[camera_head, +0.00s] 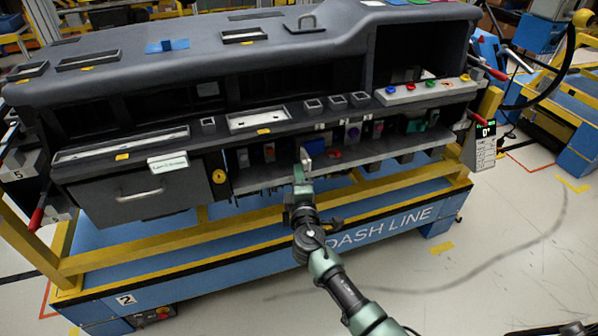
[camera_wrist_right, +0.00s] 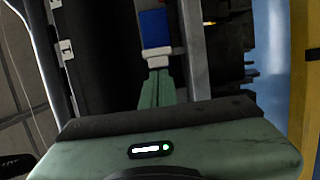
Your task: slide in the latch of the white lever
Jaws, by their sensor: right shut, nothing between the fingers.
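A blue connector block (camera_head: 315,146) sits in the open lower bay of the dashboard. A small white part, likely the white lever (camera_head: 305,155), shows at its left edge just above my right gripper. In the right wrist view the blue block (camera_wrist_right: 155,28) is straight ahead, with a white band (camera_wrist_right: 157,51) on its near end. My right gripper (camera_head: 300,172) reaches up to it; its green fingers (camera_wrist_right: 157,74) are shut, empty, with their tips at or very near the white band. Contact cannot be told. The latch itself is too small to make out. My left gripper is out of view.
The grey dashboard (camera_head: 150,75) overhangs the bay. A grey ledge (camera_head: 390,158) and a yellow rail (camera_head: 390,185) run below it. A grey drawer (camera_head: 140,195) is to the left. Several small coloured connectors line the bay, and a button panel (camera_head: 425,91) is upper right.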

